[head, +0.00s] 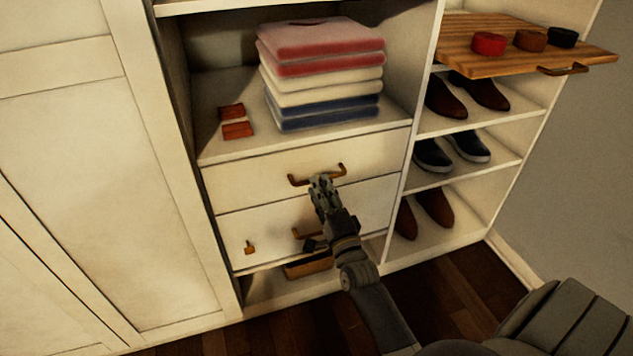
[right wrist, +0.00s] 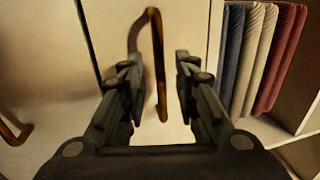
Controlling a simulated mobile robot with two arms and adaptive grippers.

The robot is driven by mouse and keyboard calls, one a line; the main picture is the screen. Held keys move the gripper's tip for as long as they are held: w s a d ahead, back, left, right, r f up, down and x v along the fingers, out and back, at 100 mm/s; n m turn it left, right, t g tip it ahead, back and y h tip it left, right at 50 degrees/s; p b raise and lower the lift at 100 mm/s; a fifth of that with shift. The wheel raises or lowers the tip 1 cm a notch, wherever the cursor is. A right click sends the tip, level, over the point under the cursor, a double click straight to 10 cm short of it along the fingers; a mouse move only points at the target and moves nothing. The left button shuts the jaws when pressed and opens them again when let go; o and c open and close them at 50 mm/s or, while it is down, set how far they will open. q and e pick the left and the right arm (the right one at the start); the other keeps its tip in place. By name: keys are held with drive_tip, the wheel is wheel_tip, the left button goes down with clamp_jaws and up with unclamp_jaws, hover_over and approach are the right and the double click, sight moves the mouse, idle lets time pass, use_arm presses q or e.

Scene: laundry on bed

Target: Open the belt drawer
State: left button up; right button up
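The upper white drawer (head: 240,184) is shut under the open shelf and has a brass bar handle (head: 318,176). The lower white drawer (head: 270,226) is also shut, and its handle (head: 303,233) is partly hidden by my right arm. My right gripper (head: 321,180) is at the upper drawer's handle. In the right wrist view, its two fingers (right wrist: 155,62) are spread apart, with the upper handle (right wrist: 158,85) in the gap between them. I cannot tell whether a finger touches it. My left gripper is out of view.
A wooden pull-out board (head: 460,58) with rolled red, brown and black belts (head: 530,40) sticks out at upper right. Shoes stand on shelves below it. Dark floor is free in front.

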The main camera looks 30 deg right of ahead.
drive_tip(key=shift+x, duration=1.75)
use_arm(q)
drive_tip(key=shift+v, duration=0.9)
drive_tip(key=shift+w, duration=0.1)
use_arm(e)
clamp_jaws()
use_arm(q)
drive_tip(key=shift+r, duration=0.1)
use_arm(e)
drive_tip(key=shift+s+f, duration=0.1)
